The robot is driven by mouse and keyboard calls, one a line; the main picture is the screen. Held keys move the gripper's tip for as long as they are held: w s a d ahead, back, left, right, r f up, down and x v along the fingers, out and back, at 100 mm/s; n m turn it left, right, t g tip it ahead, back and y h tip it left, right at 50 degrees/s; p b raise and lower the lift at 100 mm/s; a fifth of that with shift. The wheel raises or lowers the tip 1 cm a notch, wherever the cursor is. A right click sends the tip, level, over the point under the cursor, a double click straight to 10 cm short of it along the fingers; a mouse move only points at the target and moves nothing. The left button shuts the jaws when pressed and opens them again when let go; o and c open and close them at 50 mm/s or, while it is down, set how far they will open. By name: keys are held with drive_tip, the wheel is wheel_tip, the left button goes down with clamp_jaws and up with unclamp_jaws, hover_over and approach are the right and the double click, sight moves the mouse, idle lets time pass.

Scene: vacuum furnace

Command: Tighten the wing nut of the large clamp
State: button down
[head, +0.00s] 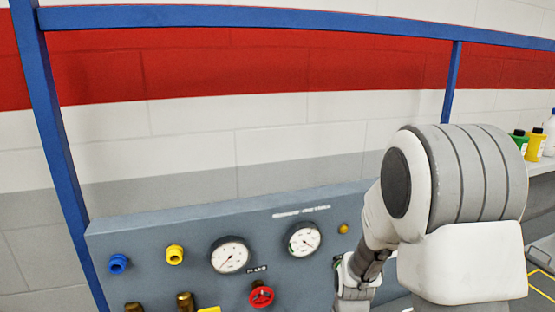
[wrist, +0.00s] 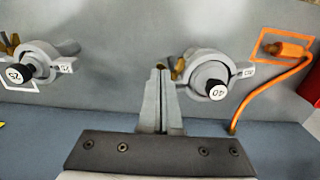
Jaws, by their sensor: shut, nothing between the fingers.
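The large clamp (wrist: 212,70) is a grey ring around a black knob marked 40, on the grey panel right of centre in the wrist view. A brass piece at its left side, which looks like its wing nut (wrist: 178,68), is partly hidden behind my fingertips. My gripper (wrist: 161,72) is shut and empty, with its fingertips just left of this clamp. I cannot tell whether they touch the brass piece. A smaller clamp (wrist: 45,60) with a black knob marked 25 and brass at its left sits at the left. The head view does not show the clamps clearly.
An orange cable (wrist: 262,92) hangs right of the large clamp from a fitting in an orange frame (wrist: 258,42). In the head view, the panel (head: 150,225) carries gauges (head: 230,254) and a red valve wheel (head: 261,296). Bottles (head: 535,143) stand at the right.

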drive_tip(key=shift+f+b, duration=0.6)
drive_tip(key=shift+f, duration=0.2)
drive_tip(key=shift+r, duration=0.1)
wheel_tip(320, 180, up, 8)
drive_tip(key=p, duration=0.6)
idle(0.5)
drive_tip(key=s+r+m+t+b, duration=0.1)
drive_tip(key=s+r+t, duration=0.1)
drive_tip(key=s+r, duration=0.5)
drive_tip(key=s+r+m+t+b, duration=0.1)
drive_tip(key=s+r, duration=0.6)
drive_tip(key=r, duration=0.8)
drive_tip(key=m+t, duration=0.1)
drive_tip(key=t, duration=0.1)
drive_tip(key=shift+m+t, duration=0.3)
drive_tip(key=shift+w, duration=0.15)
